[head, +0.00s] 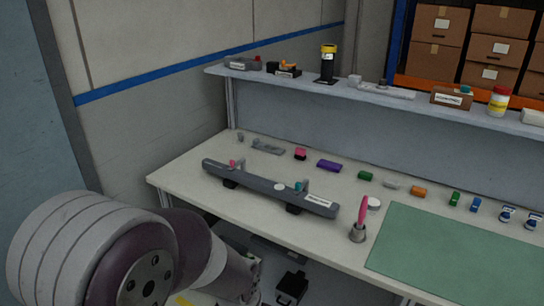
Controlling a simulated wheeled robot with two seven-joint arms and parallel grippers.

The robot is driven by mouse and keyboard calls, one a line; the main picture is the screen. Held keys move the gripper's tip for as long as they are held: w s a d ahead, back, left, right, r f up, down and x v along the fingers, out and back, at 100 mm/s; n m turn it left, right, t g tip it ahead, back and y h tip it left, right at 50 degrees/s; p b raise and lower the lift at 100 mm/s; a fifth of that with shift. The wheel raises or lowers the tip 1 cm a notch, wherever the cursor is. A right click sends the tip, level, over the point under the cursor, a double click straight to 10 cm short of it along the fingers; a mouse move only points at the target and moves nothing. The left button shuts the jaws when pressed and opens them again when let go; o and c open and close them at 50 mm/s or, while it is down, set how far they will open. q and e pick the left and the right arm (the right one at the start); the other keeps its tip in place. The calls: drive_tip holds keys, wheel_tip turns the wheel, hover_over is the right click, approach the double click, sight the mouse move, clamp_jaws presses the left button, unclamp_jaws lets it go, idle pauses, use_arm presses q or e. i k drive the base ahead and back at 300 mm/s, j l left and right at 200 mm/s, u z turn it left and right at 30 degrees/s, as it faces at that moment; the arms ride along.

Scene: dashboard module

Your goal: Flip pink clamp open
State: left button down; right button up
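A long dark grey bar-shaped module (260,186) lies on the white workbench, set at a slant on dark supports. A small pink clamp (233,164) sits on top near its left end, beside a grey upright piece. It is too small to tell whether the clamp is open or shut. A teal clamp (298,187) sits near the right end, by a white label. My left arm comes in at the lower left, below and in front of the bench. I cannot make out its gripper fingers. My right gripper is not in view.
A pink-handled tool (361,215) stands upright in a grey holder right of the module, near a green mat (435,262). Small coloured parts, including a purple block (329,166), line the back. A raised shelf (310,82) holds several items.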

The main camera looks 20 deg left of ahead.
sight(233, 165)
drive_tip(key=i+j, duration=0.15)
drive_tip(key=j, duration=0.25)
drive_tip(key=i+j+z, duration=0.1)
drive_tip(key=j, duration=0.35)
drive_tip(key=i+j+z, duration=0.1)
drive_tip(key=j, duration=0.3)
drive_tip(key=i+j, duration=0.1)
drive_tip(key=j, duration=0.35)
drive_tip(key=i+j+z, duration=0.1)
drive_tip(key=j, duration=0.3)
drive_tip(key=i+j, duration=0.3)
drive_tip(key=i, duration=0.2)
